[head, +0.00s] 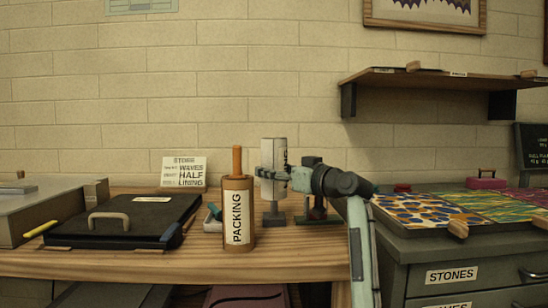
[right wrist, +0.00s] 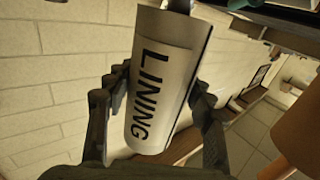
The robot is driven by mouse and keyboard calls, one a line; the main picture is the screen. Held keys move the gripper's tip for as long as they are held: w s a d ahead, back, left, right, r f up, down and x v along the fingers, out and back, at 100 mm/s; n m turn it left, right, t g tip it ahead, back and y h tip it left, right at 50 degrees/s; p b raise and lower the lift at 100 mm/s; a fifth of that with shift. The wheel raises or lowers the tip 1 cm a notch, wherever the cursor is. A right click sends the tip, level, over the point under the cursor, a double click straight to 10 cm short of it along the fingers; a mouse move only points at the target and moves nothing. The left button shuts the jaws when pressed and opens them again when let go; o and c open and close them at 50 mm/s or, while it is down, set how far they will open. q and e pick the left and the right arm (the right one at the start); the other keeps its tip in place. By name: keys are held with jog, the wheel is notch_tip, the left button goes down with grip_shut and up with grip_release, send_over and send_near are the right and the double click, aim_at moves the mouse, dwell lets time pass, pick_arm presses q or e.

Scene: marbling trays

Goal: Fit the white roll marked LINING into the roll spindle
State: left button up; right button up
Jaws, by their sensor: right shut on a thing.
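The white roll marked LINING (right wrist: 160,85) is upright in my right gripper (head: 272,178), over the bench; it also shows in the head view (head: 273,150). The fingers are shut on its two sides. A grey stand (head: 274,219) with a short post is directly below the roll. In the right wrist view a grey post (right wrist: 180,4) meets one end of the roll; I cannot tell whether it goes inside. No label marks the roll spindle, so I cannot tell whether this stand is it. My left gripper is out of view.
A brown roll marked PACKING (head: 238,217), with a wooden rod (head: 237,160) rising from it, stands close left. A dark-green-based stand (head: 319,219) is at the right, partly behind my arm. A black case (head: 125,222) lies left. A wall shelf (head: 440,78) hangs upper right.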

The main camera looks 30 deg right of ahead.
aim_at(282, 188)
jog(key=shift+f+b, duration=1.45)
jog(key=shift+f, duration=0.8)
jog(key=shift+f+p, duration=0.1)
jog(key=shift+p, duration=0.35)
dwell(0.8)
jog(key=shift+w+a+f, duration=0.1)
jog(key=shift+a+f, duration=0.05)
jog(key=shift+f, duration=0.05)
dwell(0.6)
jog(key=shift+r, duration=0.15)
jog(key=shift+d+r+p, duration=0.2)
jog(key=shift+r+p, duration=0.05)
jog(key=shift+p, duration=0.2)
dwell(0.7)
dwell(0.7)
jog(key=shift+a+f, duration=0.1)
jog(key=shift+f, duration=0.1)
dwell(0.6)
jog(key=shift+r+p, duration=0.35)
jog(key=shift+p, duration=0.35)
